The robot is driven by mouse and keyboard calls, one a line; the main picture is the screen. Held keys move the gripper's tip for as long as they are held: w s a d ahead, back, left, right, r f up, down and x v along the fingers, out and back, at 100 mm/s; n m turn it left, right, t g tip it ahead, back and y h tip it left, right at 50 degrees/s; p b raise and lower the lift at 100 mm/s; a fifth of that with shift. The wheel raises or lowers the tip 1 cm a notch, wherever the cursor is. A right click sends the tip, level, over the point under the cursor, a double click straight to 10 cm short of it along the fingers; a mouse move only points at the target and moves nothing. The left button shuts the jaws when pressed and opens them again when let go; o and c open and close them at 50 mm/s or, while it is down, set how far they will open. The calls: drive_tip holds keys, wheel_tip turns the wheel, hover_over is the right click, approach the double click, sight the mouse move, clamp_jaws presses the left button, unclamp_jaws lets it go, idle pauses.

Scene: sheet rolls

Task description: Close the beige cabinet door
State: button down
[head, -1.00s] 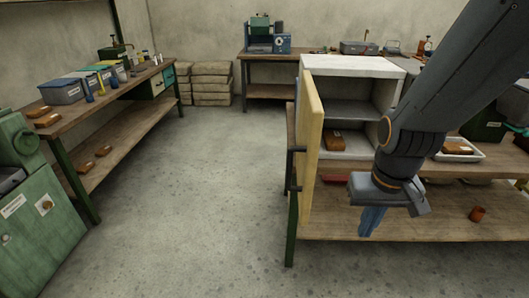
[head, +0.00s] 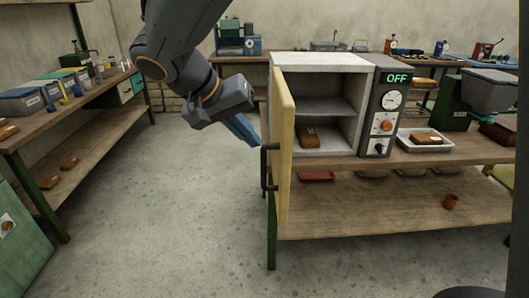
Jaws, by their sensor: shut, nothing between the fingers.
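The beige cabinet door (head: 284,151) stands open at the left side of the white cabinet (head: 318,62), seen nearly edge-on and swung toward me. Its dark handle (head: 265,167) is on the outer, left face. Inside the cabinet are a shelf and a brown block (head: 308,137). My gripper (head: 247,134) is to the left of the door, near its upper left side, with its blue fingers pointing down and right. The fingers are shut and empty. They look close to the door, but I cannot tell whether they touch it.
A control panel (head: 386,110) reading OFF adjoins the cabinet on the right. A white tray (head: 446,143) with a brown block sits beside it. A bench (head: 75,114) stands along the left. The floor (head: 170,210) between is clear.

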drive_tip(key=p+x, duration=0.2)
drive_tip(key=x, duration=0.7)
drive_tip(key=shift+d+f, duration=0.2)
drive_tip(key=shift+f, duration=0.1)
drive_tip(key=shift+w, duration=0.1)
drive_tip(key=shift+d, duration=0.1)
